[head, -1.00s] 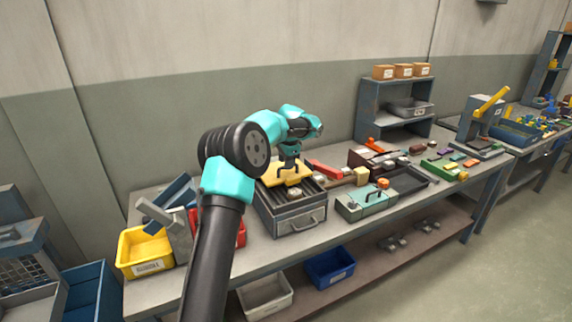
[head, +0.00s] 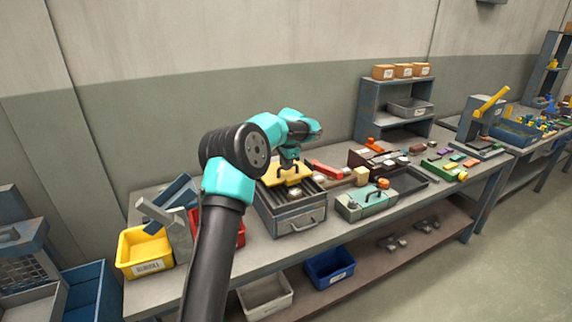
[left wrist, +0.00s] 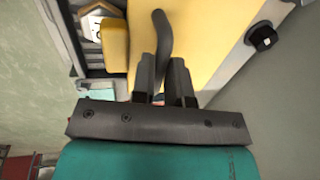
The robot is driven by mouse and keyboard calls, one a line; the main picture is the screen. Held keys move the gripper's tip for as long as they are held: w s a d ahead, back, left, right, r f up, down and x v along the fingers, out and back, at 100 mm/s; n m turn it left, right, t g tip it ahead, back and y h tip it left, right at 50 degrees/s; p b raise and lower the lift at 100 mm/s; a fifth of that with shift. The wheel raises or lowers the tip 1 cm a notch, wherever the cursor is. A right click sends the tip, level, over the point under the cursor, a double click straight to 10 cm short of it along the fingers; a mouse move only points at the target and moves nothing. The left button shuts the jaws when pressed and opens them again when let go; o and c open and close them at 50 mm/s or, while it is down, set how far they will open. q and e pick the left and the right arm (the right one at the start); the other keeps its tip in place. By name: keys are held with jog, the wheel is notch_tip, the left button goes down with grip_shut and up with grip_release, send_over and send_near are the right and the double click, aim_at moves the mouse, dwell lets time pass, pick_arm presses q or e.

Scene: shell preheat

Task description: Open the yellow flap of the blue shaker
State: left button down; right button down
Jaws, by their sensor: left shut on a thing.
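A yellow flap (head: 272,176) lies over the back of an open grey box (head: 297,223) on the bench. The box looks grey-blue at most, and I cannot tell a clearly blue shaker apart. My left gripper (head: 290,168) comes down on the flap from above. In the left wrist view the yellow flap (left wrist: 205,35) fills the upper middle, with a dark curved handle (left wrist: 161,38) rising from it. The fingers of my left gripper (left wrist: 165,72) are shut on this handle. A black knob (left wrist: 262,38) sits near the flap's edge. My right gripper does not show.
A yellow bin (head: 145,252) and a red bin (head: 232,232) stand left of the box. A grey shelf (head: 395,102) rises behind. A bare strip of bench runs along the front.

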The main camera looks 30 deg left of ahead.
aim_at(284, 174)
pick_arm(q)
jog(key=shift+r, duration=0.1)
dwell(0.3)
jog(key=shift+w+a+r, duration=0.25)
jog(key=shift+a+r, duration=0.15)
jog(key=shift+r, duration=0.15)
jog(key=shift+w+a+r, duration=0.2)
jog(key=shift+a+r, duration=0.2)
jog(key=shift+r, duration=0.15)
jog(key=shift+w+a+r, duration=0.45)
jog(key=shift+a+r, duration=0.35)
jog(key=shift+w+a+r, duration=0.3)
jog(key=shift+w+a, duration=0.05)
jog(key=shift+a, duration=0.25)
jog(key=shift+w+a+r, duration=0.3)
jog(key=shift+a, duration=0.3)
jog(key=c, duration=1.4)
grip_release()
jog(key=shift+a, duration=0.15)
jog(key=shift+o, duration=1.4)
jog(key=shift+r, duration=0.25)
